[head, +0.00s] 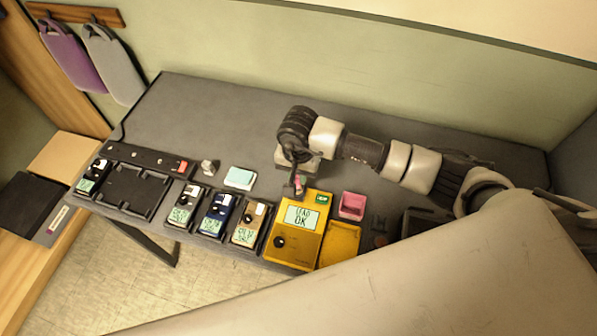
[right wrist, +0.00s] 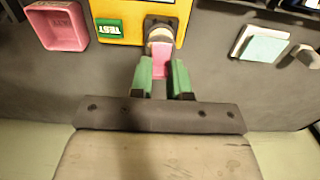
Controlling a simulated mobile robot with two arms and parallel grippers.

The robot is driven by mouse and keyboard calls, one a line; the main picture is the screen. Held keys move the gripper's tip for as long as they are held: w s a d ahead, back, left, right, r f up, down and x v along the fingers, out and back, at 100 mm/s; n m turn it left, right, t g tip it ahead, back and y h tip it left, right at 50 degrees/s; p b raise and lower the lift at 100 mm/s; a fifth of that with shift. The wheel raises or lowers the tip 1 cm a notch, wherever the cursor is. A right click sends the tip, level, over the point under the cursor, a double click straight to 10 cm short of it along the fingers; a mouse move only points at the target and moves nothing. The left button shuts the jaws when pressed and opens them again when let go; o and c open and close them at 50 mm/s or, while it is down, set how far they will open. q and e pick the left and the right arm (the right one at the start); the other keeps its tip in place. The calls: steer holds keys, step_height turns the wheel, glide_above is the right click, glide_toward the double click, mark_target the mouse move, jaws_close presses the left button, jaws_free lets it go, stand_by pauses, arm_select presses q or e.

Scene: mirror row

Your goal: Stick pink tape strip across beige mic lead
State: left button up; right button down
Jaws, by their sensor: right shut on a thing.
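My right gripper (head: 298,190) is over the back edge of the yellow tester (head: 312,253), whose screen reads "LEAD OK". In the right wrist view its green fingers (right wrist: 164,80) are shut on a small pink piece, which looks like the pink tape strip (right wrist: 160,66). A pale rounded piece (right wrist: 160,36) shows just beyond the pink, at the dark socket on the tester; I cannot tell whether it is part of the beige mic lead. No loose beige lead shows clearly. A beige pack (head: 247,226) stands left of the tester. My left gripper is out of view.
A pink tray (head: 351,205) and a yellow tray (head: 341,243) are right of the tester. A navy pack (head: 215,216), a dark pack (head: 182,209) and a pale blue pad (head: 240,177) are to its left. The back left of the grey table (head: 210,110) is clear.

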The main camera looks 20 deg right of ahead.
steer(key=shift+b, duration=0.3)
stand_by(0.5)
steer(key=shift+f+b, duration=0.6)
steer(key=shift+b, duration=0.1)
stand_by(0.8)
stand_by(0.4)
steer(key=c, duration=1)
jaws_free()
step_height(320, 180, up, 11)
steer(key=b, duration=0.2)
steer(key=shift+f, duration=0.1)
